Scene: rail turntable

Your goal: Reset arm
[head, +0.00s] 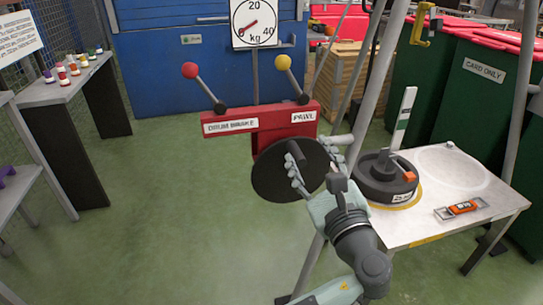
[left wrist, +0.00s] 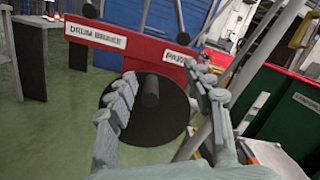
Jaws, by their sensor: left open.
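My left gripper (head: 314,165) is open in front of the red winch frame (head: 240,122). Its two fingers spread before a dark round disc (head: 277,184) with a black peg handle (head: 296,153). In the left wrist view the peg (left wrist: 150,92) shows between the open fingers (left wrist: 163,75), nearer the left one. I cannot tell whether either finger touches the peg or disc. My right gripper is in neither view.
A red-knobbed lever (head: 205,85) and a yellow-knobbed lever (head: 290,78) rise above the frame. A white table (head: 425,222) with a black round base (head: 385,182) and an orange level (head: 462,208) stands right. Green floor (head: 150,225) is clear at left.

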